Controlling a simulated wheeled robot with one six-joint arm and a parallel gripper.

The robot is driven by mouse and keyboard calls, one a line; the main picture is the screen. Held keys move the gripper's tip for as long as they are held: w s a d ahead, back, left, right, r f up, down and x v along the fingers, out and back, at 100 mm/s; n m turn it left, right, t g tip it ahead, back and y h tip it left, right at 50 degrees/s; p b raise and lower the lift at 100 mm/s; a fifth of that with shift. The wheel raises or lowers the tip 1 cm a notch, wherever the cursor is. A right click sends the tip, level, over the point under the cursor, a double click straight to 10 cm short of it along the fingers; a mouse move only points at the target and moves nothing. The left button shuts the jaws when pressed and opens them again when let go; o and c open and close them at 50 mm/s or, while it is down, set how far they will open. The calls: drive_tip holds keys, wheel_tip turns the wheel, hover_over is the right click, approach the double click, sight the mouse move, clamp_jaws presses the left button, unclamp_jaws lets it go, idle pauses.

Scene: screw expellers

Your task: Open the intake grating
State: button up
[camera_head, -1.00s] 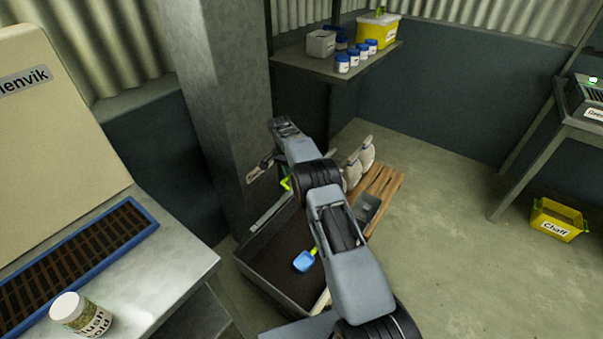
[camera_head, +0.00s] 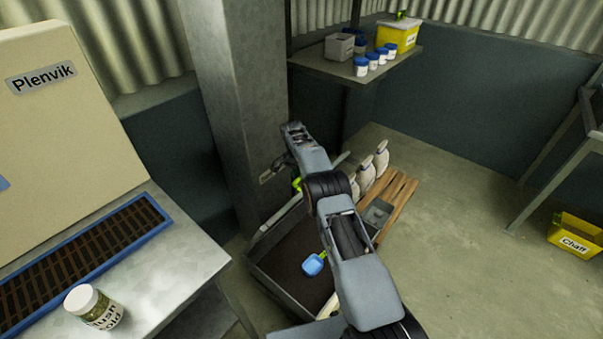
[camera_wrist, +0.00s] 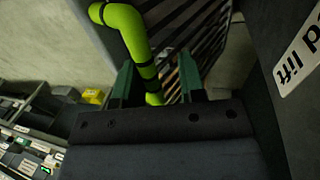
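In the wrist view, dark parallel bars, which look like the intake grating (camera_wrist: 190,25), lie beyond my fingers. A bent lime-green handle (camera_wrist: 128,28) with dark bands runs in front of the bars. My gripper (camera_wrist: 158,72) has its two dark green fingers spread apart. The handle's lower end shows between the fingers with gaps on both sides; I cannot tell contact. In the head view, a bit of lime green (camera_head: 297,184) shows beside my arm above the dark bin (camera_head: 262,268). My arm hides much of this area there, and my fingers cannot be made out.
A blue scoop (camera_head: 314,264) lies in the bin. A pillar (camera_head: 240,110) stands close on the left. A shelf (camera_head: 345,68) hangs above. The floor to the right is mostly clear.

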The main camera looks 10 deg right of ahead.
drive_tip(key=shift+o, duration=0.2)
drive_tip(key=shift+w+d+r, duration=0.1)
drive_tip(key=shift+d+r, duration=0.05)
drive_tip(key=shift+r, duration=0.3)
drive_tip(key=p+v, duration=0.6)
drive_tip(key=v, duration=0.1)
drive_tip(key=shift+f, duration=0.1)
